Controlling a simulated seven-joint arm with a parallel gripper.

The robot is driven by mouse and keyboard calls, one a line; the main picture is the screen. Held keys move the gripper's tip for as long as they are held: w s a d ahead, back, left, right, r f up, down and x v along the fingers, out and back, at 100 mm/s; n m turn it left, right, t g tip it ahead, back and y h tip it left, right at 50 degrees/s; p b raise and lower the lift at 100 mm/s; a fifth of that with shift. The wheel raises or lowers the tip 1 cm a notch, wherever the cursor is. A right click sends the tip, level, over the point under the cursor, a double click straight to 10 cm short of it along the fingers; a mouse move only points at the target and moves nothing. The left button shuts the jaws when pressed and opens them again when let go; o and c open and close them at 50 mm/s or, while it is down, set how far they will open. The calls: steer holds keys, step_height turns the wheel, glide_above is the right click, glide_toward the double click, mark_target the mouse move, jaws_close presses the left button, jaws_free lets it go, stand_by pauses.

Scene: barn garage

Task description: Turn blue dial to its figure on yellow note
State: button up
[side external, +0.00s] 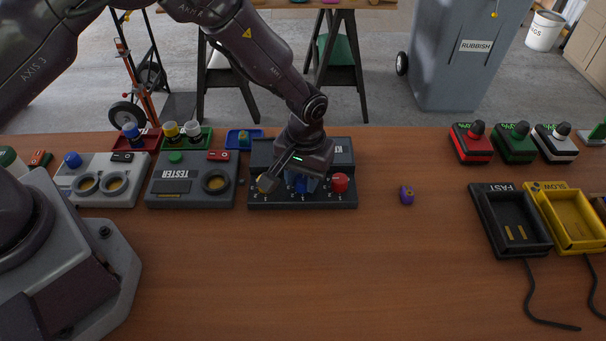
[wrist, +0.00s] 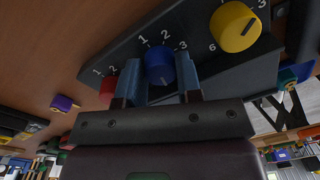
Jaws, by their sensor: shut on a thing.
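The blue dial (wrist: 159,65) sits on a dark panel (wrist: 200,42) between a yellow dial (wrist: 236,27) and a red dial (wrist: 107,90). White figures 1, 2 and 3 show around it in the wrist view; its pointer setting is unclear. My gripper (wrist: 159,74) is shut on the blue dial, one blue-grey finger on each side. In the side view my gripper (side external: 301,181) reaches down over the panel and partly hides the blue dial. I cannot make out a yellow note in either view.
The red dial (side external: 340,183) and yellow dial (side external: 267,184) stand close beside my gripper. A tester box (side external: 190,190) stands left of the panel. A small purple object (side external: 407,195) lies to the right. Black (side external: 512,222) and yellow (side external: 572,218) trays stand farther right. The front tabletop is clear.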

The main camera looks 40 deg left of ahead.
mark_target(304, 181)
steer(key=m, duration=0.6)
steer(key=shift+m, duration=0.3)
stand_by(0.4)
steer(key=o, duration=0.6)
steer(key=shift+o, duration=0.2)
step_height(304, 181, up, 13)
steer(key=shift+d, duration=0.2)
steer(key=shift+s, duration=0.1)
steer(key=s+a+r+n+t, duration=0.1)
steer(key=s+a+r+t, duration=0.2)
steer(key=s+a+r, duration=0.4)
steer(key=s+a+r+n+t, duration=0.1)
steer(key=s+a+r+t, duration=0.1)
steer(key=s+a+r, duration=0.5)
steer(key=s+r, duration=0.5)
steer(key=s, duration=0.3)
steer(key=shift+a+t, duration=0.15)
steer(key=shift+t, duration=0.25)
